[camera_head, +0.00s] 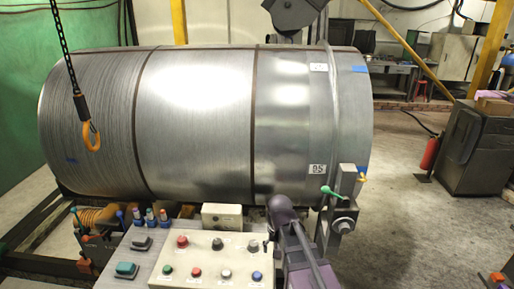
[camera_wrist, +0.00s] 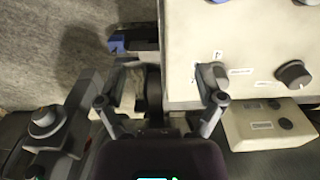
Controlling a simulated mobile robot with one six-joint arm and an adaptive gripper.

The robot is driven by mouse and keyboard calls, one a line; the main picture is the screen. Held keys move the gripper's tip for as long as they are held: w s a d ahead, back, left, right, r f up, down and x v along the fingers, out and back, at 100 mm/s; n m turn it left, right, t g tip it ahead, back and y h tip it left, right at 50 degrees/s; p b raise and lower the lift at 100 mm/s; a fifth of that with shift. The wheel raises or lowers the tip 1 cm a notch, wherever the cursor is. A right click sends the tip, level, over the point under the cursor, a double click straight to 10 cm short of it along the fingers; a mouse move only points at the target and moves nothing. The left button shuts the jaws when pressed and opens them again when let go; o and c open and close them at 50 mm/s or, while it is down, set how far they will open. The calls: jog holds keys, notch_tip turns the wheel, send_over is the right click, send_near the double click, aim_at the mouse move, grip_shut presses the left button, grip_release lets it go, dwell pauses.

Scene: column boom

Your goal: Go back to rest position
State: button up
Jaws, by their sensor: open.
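My gripper (camera_wrist: 160,99) shows in the wrist view with its two fingers spread apart. The right finger overlaps the edge of a pale control panel (camera_wrist: 240,30), close to a grey switch lever (camera_wrist: 212,77). The left finger is over dark metal parts. I see nothing held between the fingers, though dark hardware lies behind the gap. In the head view my purple arm (camera_head: 306,262) reaches in from the bottom, just right of the control panel (camera_head: 193,275). The fingertips cannot be made out there.
A large metal drum (camera_head: 200,110) fills the head view beyond the panel. A green-tipped lever (camera_head: 331,191) stands right of my arm. An orange hook (camera_head: 91,136) hangs at left. A red extinguisher (camera_head: 430,153) and dark cabinet (camera_head: 478,145) stand at right. Open floor (camera_head: 395,235) lies right.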

jog(key=s+d, duration=0.7)
jog(key=d, duration=0.2)
jog(key=shift+s+n, duration=0.15)
jog(key=shift+n, duration=0.25)
jog(key=c, duration=0.4)
